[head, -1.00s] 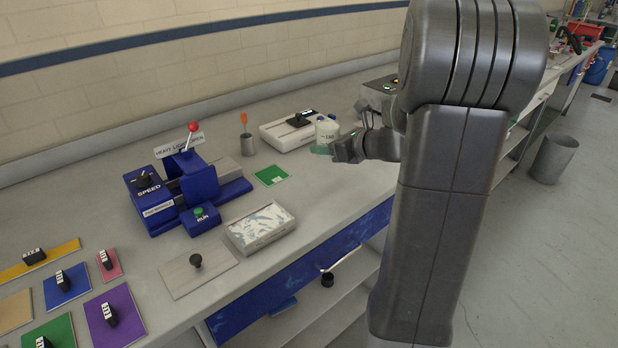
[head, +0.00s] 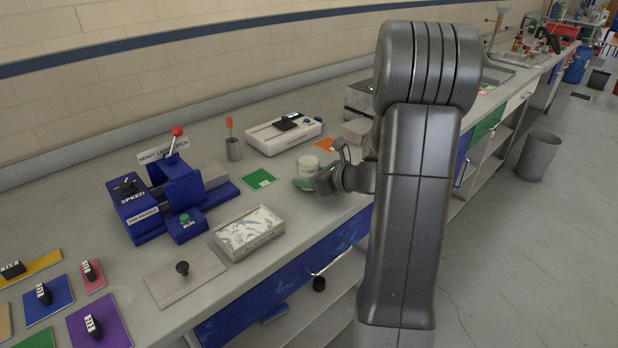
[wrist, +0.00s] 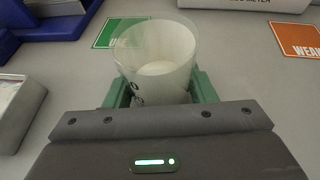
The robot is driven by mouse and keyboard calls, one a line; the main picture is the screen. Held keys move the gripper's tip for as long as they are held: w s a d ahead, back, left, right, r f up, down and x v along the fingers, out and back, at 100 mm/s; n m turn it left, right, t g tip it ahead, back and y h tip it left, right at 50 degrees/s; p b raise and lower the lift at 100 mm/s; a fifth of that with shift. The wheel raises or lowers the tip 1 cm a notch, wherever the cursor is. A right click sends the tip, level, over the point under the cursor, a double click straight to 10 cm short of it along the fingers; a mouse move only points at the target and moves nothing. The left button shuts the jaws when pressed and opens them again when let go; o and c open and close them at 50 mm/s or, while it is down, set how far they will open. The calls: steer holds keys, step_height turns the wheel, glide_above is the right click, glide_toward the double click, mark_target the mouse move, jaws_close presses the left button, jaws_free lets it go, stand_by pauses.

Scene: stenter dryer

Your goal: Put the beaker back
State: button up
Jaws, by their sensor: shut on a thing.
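A clear beaker (head: 308,166) with whitish contents and dark marks on its side is upright between the green fingers of my gripper (head: 312,184). In the wrist view the beaker (wrist: 158,62) sits between the two fingers (wrist: 160,90), which are shut on it. A green card (head: 259,179) lies to its left on the bench and shows behind it in the wrist view (wrist: 118,32). An orange card (head: 326,145) lies behind the beaker; the wrist view shows it at right, reading WEAK (wrist: 297,40). Whether the beaker's base touches the bench is hidden.
A white meter (head: 283,134) stands behind the beaker, with a grey cup (head: 234,150) to its left. A blue machine with a red-knobbed lever (head: 180,195) and a pale box (head: 248,232) stand at left. Bare bench lies between the green card and my gripper.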

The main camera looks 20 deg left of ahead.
steer(key=shift+f, duration=0.15)
steer(key=o, duration=1.1)
steer(key=shift+r, duration=0.2)
steer(key=shift+d+r, duration=0.15)
steer(key=shift+d, duration=0.15)
steer(key=v, duration=1.1)
steer(key=shift+s+d, duration=0.15)
steer(key=shift+d, duration=0.05)
